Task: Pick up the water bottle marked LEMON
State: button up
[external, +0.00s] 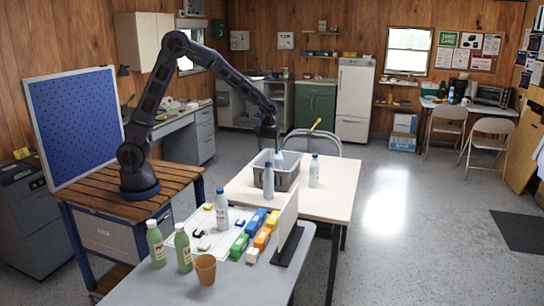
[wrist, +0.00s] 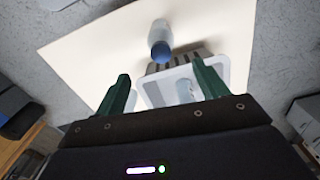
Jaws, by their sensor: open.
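Several bottles are in view, and I cannot read LEMON on any of them. In the external view one pale blue-capped bottle (external: 268,182) stands in front of the grey crate (external: 289,183), another bottle (external: 314,172) stands to its right, and a third bottle (external: 279,160) is inside it. A pale bottle (external: 221,210) and two green bottles (external: 156,245) (external: 184,248) stand on the near table. My gripper (external: 267,137) is open and empty above the crate. In the wrist view a blue-capped bottle (wrist: 161,40) is beyond my fingertips (wrist: 160,70); a clear bottle (wrist: 184,91) lies between them, inside the crate.
A white upright panel (external: 288,215), coloured blocks (external: 262,238) and a brown cup (external: 205,268) are on the near table. A blue pegboard (external: 75,125) stands by my base.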

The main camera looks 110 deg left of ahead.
aim_at(268, 163)
jog(key=shift+f, duration=5.5)
grip_shut()
